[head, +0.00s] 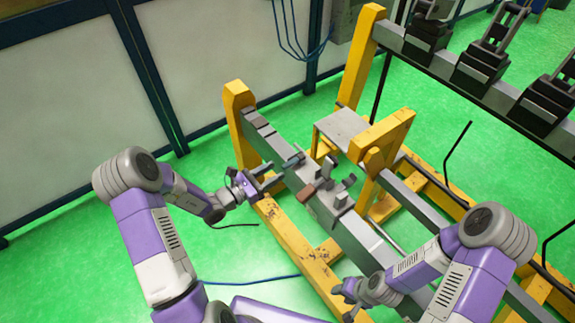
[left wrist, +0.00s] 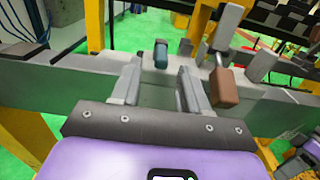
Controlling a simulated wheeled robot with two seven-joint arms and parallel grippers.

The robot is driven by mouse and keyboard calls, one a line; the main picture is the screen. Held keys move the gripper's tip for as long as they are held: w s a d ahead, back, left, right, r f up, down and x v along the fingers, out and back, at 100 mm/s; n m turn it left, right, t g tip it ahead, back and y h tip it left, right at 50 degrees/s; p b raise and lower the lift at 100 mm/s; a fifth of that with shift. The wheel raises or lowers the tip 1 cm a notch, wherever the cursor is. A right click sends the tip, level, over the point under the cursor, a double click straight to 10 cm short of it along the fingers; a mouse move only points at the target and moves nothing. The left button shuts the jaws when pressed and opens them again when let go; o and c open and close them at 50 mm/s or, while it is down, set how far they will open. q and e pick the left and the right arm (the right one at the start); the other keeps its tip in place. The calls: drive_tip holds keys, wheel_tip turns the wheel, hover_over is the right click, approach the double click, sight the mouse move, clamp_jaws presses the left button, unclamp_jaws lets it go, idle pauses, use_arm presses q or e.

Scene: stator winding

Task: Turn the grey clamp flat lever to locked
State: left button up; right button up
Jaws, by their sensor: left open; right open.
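The grey clamp (head: 341,191) sits on the long grey beam, with upright grey pieces; it also shows in the left wrist view (left wrist: 225,32). A lever with a brown block-shaped end (head: 306,193) hangs at its near side, and the brown end shows in the left wrist view (left wrist: 223,88). A teal-ended handle (head: 293,160) lies further left. I cannot tell which is the flat lever. My left gripper (head: 273,175) is open and empty, just short of the teal handle (left wrist: 160,54), which appears between its fingertips. My right gripper (head: 348,301) is open, low and away from the clamp.
The grey beam (head: 262,135) runs across a yellow frame (head: 237,105). A grey plate (head: 341,128) stands behind the clamp. Dark fixtures (head: 480,68) line a rail at the upper right. The green floor (head: 225,260) in front is mostly clear.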

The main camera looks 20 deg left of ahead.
sight(282, 168)
use_arm(q)
drive_tip(key=x, duration=0.6)
drive_tip(key=shift+d, duration=0.15)
drive_tip(key=shift+c, duration=0.3)
clamp_jaws()
